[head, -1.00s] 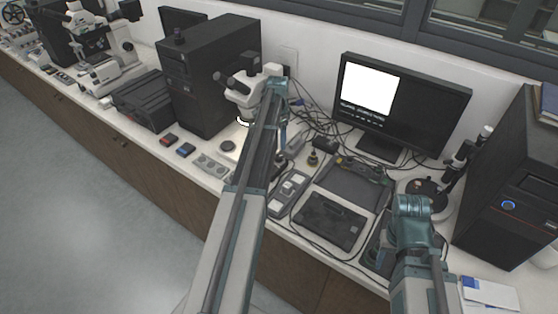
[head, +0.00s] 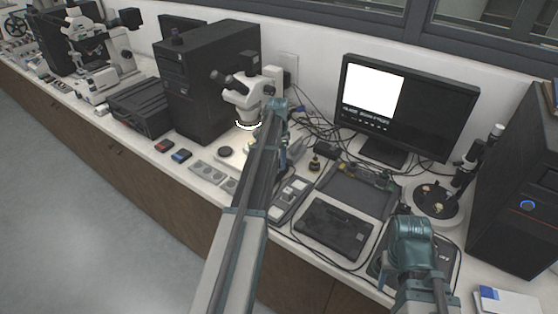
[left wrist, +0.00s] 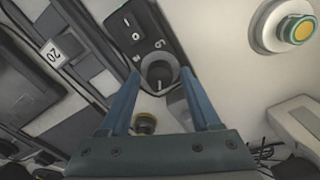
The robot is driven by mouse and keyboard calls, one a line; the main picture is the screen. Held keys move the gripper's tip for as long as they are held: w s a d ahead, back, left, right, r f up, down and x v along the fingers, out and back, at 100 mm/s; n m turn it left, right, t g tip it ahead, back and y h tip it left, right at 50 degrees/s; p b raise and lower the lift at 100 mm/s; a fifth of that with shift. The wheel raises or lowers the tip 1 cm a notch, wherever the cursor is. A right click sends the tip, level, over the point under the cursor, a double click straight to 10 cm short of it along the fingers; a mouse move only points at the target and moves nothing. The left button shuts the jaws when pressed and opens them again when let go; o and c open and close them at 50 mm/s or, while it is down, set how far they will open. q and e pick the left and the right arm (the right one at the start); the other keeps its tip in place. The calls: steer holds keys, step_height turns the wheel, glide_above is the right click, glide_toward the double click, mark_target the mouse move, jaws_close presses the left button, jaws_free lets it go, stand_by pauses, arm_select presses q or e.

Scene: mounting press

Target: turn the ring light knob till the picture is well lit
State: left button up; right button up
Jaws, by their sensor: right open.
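The ring light knob (left wrist: 158,72) is a round grey knob on a black control box (left wrist: 135,32) with white marks, seen in the left wrist view. My left gripper (left wrist: 160,74) is open, its two blue fingers apart on either side of the knob; I cannot tell whether they touch it. In the head view my left arm hides the knob. The ring light (head: 248,125) glows white under the microscope (head: 243,92). The monitor (head: 405,105) shows a picture (head: 369,90) that is plain white, with no detail. My right gripper (head: 413,245) is over the bench at right, its fingers hidden.
A black computer tower (head: 208,80) stands left of the microscope and another (head: 522,190) at far right. A soldering mat (head: 335,226), a small brass-coloured knobbed item (head: 315,163) and loose cables crowd the bench. A round stand (head: 434,200) is behind my right arm.

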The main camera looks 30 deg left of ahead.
arm_select(q)
jaws_close()
steer(key=n, duration=0.5)
steer(key=shift+n, duration=0.4)
steer(key=n, duration=0.5)
steer(key=shift+n, duration=0.4)
stand_by(0.5)
steer(key=shift+o, duration=1)
jaws_free()
steer(key=shift+a, duration=0.1)
